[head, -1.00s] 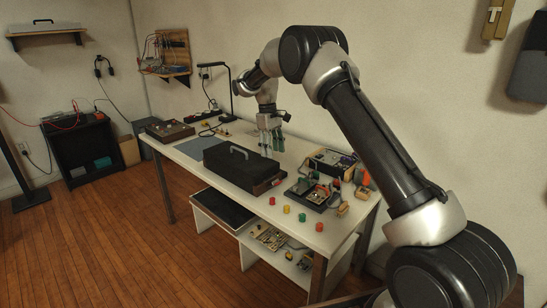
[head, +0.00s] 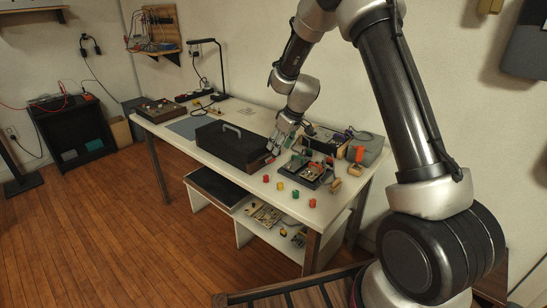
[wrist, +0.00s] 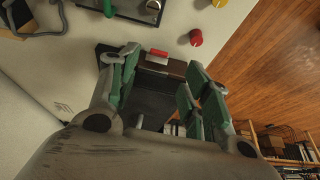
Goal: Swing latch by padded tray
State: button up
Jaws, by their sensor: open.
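A long dark case (head: 228,150) with a grey handle on top lies on the white workbench. It also shows in the wrist view (wrist: 150,100), between my fingers, with a brown end face. A small red latch-like piece (wrist: 158,52) sits at that end, in front of the fingertips. My gripper (head: 275,150) is open over the right end of the case; its green-padded fingers (wrist: 160,70) spread to either side of the end, and nothing is held. I cannot tell whether they touch it. A flat black tray (head: 212,188) lies on the lower shelf; its padding cannot be made out.
A black tray of small parts (head: 306,172) stands right of the case, with several red, yellow and green knobs (head: 281,186) in front. A grey box with an orange piece (head: 357,152) is behind. A desk lamp (head: 219,65) stands at the back left.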

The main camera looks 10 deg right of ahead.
aim_at(272, 159)
jog(key=x, duration=0.7)
jog(key=shift+w+f, duration=0.2)
jog(key=shift+f, duration=0.1)
jog(key=shift+a, duration=0.1)
jog(key=c, duration=0.9)
